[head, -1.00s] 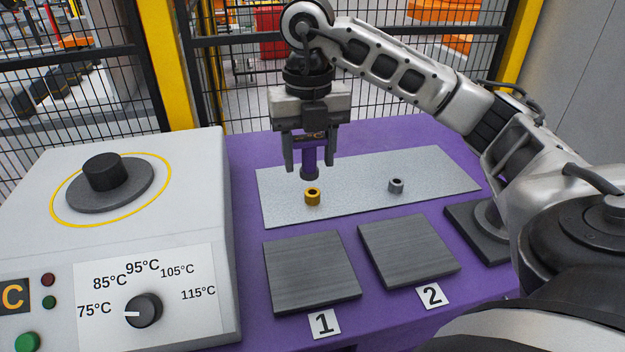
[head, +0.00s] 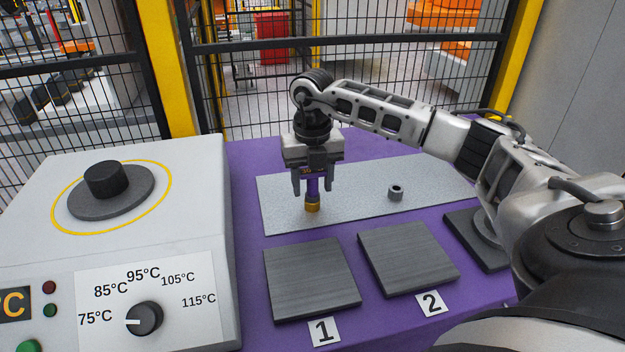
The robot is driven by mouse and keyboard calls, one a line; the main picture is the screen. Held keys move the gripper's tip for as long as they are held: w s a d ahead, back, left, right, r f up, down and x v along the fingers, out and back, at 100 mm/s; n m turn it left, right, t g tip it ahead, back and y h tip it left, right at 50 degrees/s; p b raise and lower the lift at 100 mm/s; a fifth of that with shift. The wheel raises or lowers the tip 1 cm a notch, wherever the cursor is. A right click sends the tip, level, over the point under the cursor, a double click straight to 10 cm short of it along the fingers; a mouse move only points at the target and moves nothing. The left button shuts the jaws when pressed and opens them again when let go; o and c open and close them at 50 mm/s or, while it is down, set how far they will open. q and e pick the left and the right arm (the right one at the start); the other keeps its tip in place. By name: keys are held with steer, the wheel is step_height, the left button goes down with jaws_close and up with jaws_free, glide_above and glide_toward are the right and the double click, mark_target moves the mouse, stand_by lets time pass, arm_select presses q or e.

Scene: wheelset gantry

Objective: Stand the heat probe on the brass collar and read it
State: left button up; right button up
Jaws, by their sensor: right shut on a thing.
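The brass collar (head: 312,207) is a small golden ring on the pale grey plate. The probe's lower end meets the top of the collar, and the probe looks upright. The collar's hole is hidden by the probe. Any reading on the probe is too small to make out. My left gripper is not in view.
A steel collar (head: 396,192) stands on the grey plate (head: 350,207), right of the brass one. Dark pads 1 (head: 311,279) and 2 (head: 408,257) lie in front. A heater box (head: 190,220) with a dial (head: 145,318) stands at left. A mesh fence (head: 345,90) is behind.

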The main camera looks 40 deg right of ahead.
steer(key=shift+f, duration=0.15)
steer(key=o, duration=0.9)
steer(key=shift+o, duration=0.4)
steer(key=shift+r, duration=0.55)
step_height(320, 180, up, 11)
steer(key=shift+f, duration=0.2)
steer(key=shift+r, duration=0.4)
